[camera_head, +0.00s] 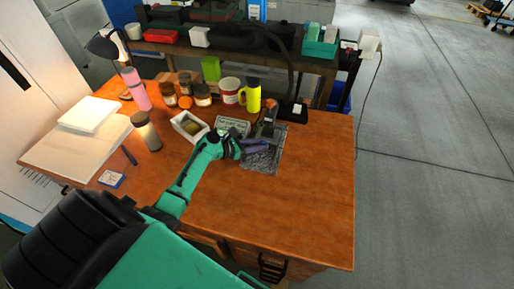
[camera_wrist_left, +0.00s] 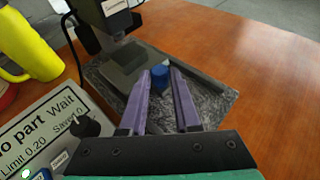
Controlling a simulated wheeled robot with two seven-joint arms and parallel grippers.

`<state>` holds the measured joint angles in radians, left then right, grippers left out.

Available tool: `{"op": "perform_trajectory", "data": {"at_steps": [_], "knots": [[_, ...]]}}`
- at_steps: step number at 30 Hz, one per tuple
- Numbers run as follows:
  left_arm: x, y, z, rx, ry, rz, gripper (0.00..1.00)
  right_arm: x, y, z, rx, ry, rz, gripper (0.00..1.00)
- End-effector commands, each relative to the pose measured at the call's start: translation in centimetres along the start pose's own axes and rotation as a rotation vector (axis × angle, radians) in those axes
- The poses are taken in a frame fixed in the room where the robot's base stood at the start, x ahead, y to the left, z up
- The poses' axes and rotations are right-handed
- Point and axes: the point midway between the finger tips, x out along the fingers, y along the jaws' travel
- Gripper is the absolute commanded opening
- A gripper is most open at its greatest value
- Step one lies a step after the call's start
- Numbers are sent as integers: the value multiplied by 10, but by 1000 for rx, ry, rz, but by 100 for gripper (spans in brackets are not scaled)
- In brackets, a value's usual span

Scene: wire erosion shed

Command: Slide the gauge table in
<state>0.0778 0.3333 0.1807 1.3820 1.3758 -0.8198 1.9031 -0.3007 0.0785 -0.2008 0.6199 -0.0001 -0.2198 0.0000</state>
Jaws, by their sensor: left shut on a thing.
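The gauge stands on a dark speckled stone plate (camera_head: 262,162) on the wooden desk. Its grey upright (camera_head: 266,122) and head (camera_wrist_left: 108,18) rise at the back of the plate. Below the head is a flat grey gauge table (camera_wrist_left: 128,66). A blue knob (camera_wrist_left: 159,83) shows at the table's front, between my purple fingertips. My left gripper (camera_head: 262,145) reaches in over the plate and is shut on this knob, also seen in the left wrist view (camera_wrist_left: 161,77). The readout box (camera_wrist_left: 50,130) beside the plate reads "No part Wait", limit 0.20. My right gripper is out of view.
A yellow mug (camera_head: 252,96), a red-and-white tin (camera_head: 230,90) and brown jars stand behind the gauge. A white open box (camera_head: 189,126) lies left of the readout. The desk's right front (camera_head: 300,215) is clear.

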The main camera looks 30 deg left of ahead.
Motion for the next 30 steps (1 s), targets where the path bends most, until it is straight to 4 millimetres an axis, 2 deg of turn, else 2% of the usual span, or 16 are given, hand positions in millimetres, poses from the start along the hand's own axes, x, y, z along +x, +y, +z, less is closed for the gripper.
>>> {"op": "perform_trajectory", "data": {"at_steps": [3, 10, 11, 12, 13, 23, 26, 30], "knots": [[7, 9, 4, 3, -5, 4, 0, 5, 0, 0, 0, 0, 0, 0], [7, 10, 6, 3, -6, 6, 0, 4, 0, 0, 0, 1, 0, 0], [7, 10, 7, 4, -7, 6, 34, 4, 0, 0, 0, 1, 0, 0], [7, 10, 7, 4, -7, 6, 50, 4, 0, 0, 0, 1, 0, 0], [7, 10, 7, 4, -7, 6, 61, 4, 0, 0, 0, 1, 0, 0], [6, 9, 5, 2, -3, 3, 61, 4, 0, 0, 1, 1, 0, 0], [-2, 9, 4, 2, -3, 4, 61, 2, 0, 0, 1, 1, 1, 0], [-30, 9, 4, 3, 1, 4, 61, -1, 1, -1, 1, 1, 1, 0]]}}
